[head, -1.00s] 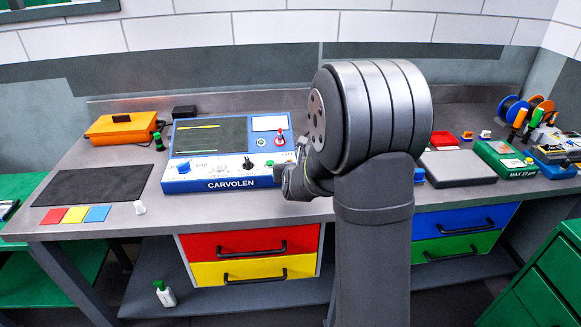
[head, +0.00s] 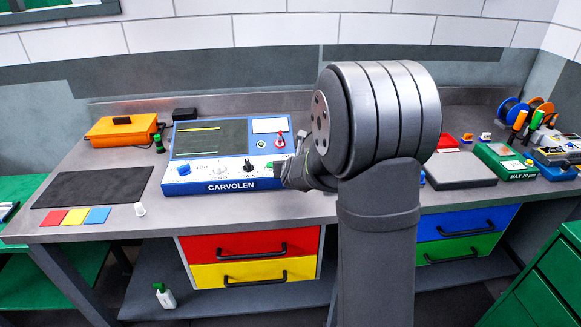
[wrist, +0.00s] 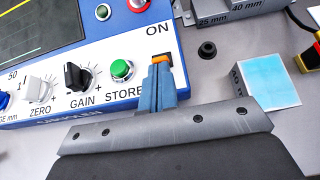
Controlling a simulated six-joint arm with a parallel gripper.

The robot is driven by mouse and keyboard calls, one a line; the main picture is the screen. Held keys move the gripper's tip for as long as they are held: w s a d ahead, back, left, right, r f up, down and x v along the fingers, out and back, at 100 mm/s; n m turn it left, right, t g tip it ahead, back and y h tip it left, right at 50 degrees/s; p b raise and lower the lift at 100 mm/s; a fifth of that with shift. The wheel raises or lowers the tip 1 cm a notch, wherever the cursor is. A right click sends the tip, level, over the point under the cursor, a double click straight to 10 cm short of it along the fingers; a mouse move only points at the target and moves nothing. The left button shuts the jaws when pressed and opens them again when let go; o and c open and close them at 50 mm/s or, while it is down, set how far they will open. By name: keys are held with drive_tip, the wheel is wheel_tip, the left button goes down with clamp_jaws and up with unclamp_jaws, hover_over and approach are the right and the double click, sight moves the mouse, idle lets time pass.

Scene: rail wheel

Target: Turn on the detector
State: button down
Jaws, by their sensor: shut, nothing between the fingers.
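The detector is a blue and white box marked CARVOLEN (head: 215,187) on the bench, left of my arm. In the wrist view, an orange switch (wrist: 165,59) sits below the word ON, at the right end of the front panel. My gripper (wrist: 160,64) is shut and empty, its blue-grey fingertips right at the switch and partly covering it. I cannot tell whether they touch it. In the head view my gripper (head: 284,175) is at the panel's right end, largely hidden by my wrist.
Beside the switch, the panel has a green STORE button (wrist: 122,70), a black GAIN knob (wrist: 78,77) and a ZERO knob (wrist: 42,88). A red-topped lever (head: 280,140) stands on the top face. A cyan-topped block (wrist: 268,84) lies to the right.

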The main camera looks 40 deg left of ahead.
drive_tip(key=shift+w+a+r, duration=0.45)
drive_tip(key=shift+w+r, duration=0.05)
drive_tip(key=shift+r, duration=0.05)
idle(0.7)
drive_tip(key=shift+w+a+r, duration=0.3)
drive_tip(key=shift+w+a, duration=0.2)
idle(0.4)
drive_tip(key=shift+r, duration=0.8)
drive_tip(key=v, duration=1.7)
drive_tip(key=shift+s+d+r, duration=0.1)
drive_tip(key=shift+s+d, duration=0.05)
drive_tip(key=shift+s, duration=0.05)
drive_tip(key=shift+w, duration=0.1)
idle(0.6)
drive_tip(key=x, duration=0.6)
idle(0.5)
